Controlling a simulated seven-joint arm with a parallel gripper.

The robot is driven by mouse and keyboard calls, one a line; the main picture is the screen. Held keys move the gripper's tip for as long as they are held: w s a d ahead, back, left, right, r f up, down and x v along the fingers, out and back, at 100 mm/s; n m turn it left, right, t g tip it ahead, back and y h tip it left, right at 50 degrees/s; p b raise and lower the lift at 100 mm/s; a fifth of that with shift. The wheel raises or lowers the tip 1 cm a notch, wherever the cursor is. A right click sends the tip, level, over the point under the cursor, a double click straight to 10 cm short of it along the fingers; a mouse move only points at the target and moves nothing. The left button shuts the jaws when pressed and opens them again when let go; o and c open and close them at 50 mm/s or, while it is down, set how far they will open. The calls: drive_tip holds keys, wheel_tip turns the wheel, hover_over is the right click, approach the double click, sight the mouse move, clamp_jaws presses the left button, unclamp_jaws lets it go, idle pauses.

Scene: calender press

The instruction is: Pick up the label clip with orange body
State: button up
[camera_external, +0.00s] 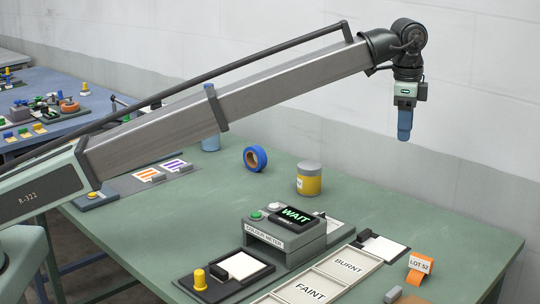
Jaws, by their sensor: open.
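The label clip with orange body (416,277) stands on the green table at the lower right. It carries a white label reading "LOT 52". My gripper (404,134) hangs pointing down in the upper right, high above the table and apart from the clip. Its blue fingers overlap from this side, so the gap between them is hidden. Nothing shows held below the fingertips.
A colour meter (277,243) showing "WAIT" stands mid-table. Trays marked "BURNT" and "FAINT" (310,291) lie left of the clip. A yellow jar (309,181) and blue tape roll (255,158) stand farther back. The table's right side (455,225) is clear.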

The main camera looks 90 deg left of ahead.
drive_tip(key=w+d+m, duration=0.3)
drive_tip(key=d+m, duration=0.1)
drive_tip(key=d, duration=1.3)
hover_over(422, 256)
wheel_tip(422, 256, down, 10)
wheel_tip(422, 256, down, 15)
drive_tip(key=shift+d+r, duration=0.1)
drive_tip(key=shift+r, duration=0.05)
clamp_jaws()
